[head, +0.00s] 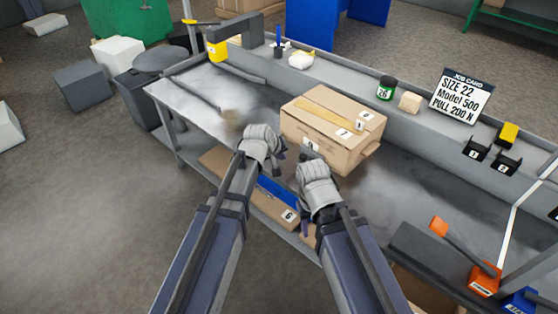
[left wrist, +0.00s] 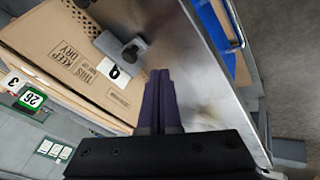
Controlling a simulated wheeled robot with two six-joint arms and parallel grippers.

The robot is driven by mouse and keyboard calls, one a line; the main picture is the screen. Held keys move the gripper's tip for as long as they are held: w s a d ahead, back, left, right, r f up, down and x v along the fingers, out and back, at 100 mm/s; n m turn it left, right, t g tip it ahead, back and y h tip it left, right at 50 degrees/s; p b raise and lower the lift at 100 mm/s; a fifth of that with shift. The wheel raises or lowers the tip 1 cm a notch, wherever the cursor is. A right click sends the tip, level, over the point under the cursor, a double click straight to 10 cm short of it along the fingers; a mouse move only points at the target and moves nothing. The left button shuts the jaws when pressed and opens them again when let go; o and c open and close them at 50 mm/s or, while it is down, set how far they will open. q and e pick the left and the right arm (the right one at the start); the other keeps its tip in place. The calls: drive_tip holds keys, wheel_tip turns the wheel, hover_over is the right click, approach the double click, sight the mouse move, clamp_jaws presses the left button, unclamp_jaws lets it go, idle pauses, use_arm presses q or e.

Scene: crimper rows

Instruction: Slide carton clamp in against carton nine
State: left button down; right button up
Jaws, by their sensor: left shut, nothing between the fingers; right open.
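A brown carton (head: 335,125) sits on the grey bench in the head view, tape along its top. The same carton shows in the left wrist view (left wrist: 50,50), printed KEEP DRY. A white label (left wrist: 114,71) on it bears a digit that could be 6 or 9. A grey clamp block (left wrist: 117,46) with a dark knob lies at that carton face; I cannot tell if it touches. My left gripper (left wrist: 160,75) is shut and empty, its tips just beside the knob; it also shows in the head view (head: 280,154). My right gripper (head: 306,196) is open and empty at the bench front.
A green-labelled jar (head: 386,88), a small tan block (head: 409,102) and a job card (head: 462,95) stand on the raised back ledge. A lower shelf holds a box labelled 6 (head: 270,205). The bench left of the carton is mostly bare.

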sight(301, 155)
use_arm(q)
drive_tip(key=b+x, duration=0.2)
drive_tip(key=x, duration=0.2)
drive_tip(key=shift+w+d+f+b, duration=0.15)
drive_tip(key=shift+w+f+b, duration=0.05)
drive_tip(key=shift+b, duration=0.15)
drive_tip(key=shift+w+d, duration=0.2)
drive_tip(key=shift+d, duration=0.3)
drive_tip(key=shift+w+d, duration=0.25)
drive_tip(key=shift+d, duration=0.3)
drive_tip(key=shift+w+d, duration=0.2)
drive_tip(key=shift+d, duration=0.35)
drive_tip(key=w+d, duration=0.2)
drive_tip(key=w, duration=0.1)
drive_tip(key=shift+w+d, duration=0.2)
drive_tip(key=shift+s, duration=0.1)
drive_tip(key=shift+s+a, duration=0.1)
drive_tip(key=shift+a, duration=0.05)
